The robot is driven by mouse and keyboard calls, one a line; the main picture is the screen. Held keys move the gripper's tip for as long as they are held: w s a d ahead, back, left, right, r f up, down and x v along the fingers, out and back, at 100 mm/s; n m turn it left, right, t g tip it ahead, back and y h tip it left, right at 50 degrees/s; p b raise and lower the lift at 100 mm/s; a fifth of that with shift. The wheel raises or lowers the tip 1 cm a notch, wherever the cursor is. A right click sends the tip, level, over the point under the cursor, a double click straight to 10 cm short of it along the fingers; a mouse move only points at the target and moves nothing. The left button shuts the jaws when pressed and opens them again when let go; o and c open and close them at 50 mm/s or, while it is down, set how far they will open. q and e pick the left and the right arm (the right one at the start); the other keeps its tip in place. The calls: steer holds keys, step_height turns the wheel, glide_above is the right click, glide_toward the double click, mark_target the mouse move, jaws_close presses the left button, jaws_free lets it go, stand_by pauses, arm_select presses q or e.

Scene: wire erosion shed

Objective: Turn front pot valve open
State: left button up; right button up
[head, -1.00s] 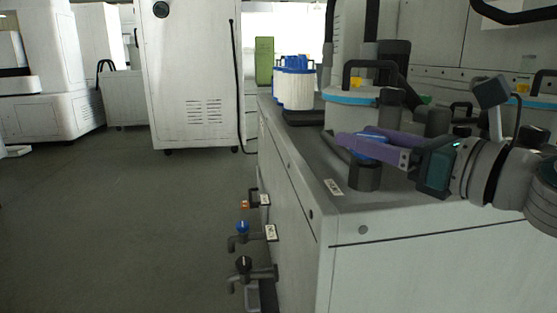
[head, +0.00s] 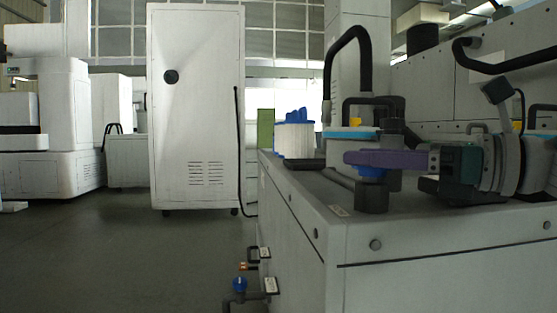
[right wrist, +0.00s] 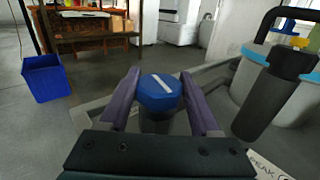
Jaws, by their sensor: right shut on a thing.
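The front pot valve has a blue knob (head: 371,175) on a dark grey stub (head: 371,197) at the near corner of the grey bench top. In the right wrist view the knob (right wrist: 160,93) is eight-sided or so, with a white line across its top, pointing up and slightly left. My right gripper (head: 350,158) is shut on the knob, its purple fingers on either side of it. The white pot (head: 338,150) with a blue band and black handle stands just behind the valve. My left gripper is in neither view.
A white label (head: 340,211) lies on the bench top by the valve. Blue-topped white filters (head: 293,138) stand farther back. Lower taps, one blue-handled (head: 239,284), stick out from the bench's left side. The floor (head: 120,250) to the left is clear.

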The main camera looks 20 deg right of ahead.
steer(key=o, duration=1.4)
steer(key=shift+c, duration=0.2)
steer(key=p+v, duration=0.2)
steer(key=v, duration=0.6)
steer(key=shift+s+d+r, duration=0.1)
steer(key=shift+s+d, duration=0.1)
steer(key=shift+s, duration=0.15)
steer(key=shift+s+d+p, duration=0.3)
steer(key=shift+s+d, duration=0.05)
steer(key=shift+s, duration=0.1)
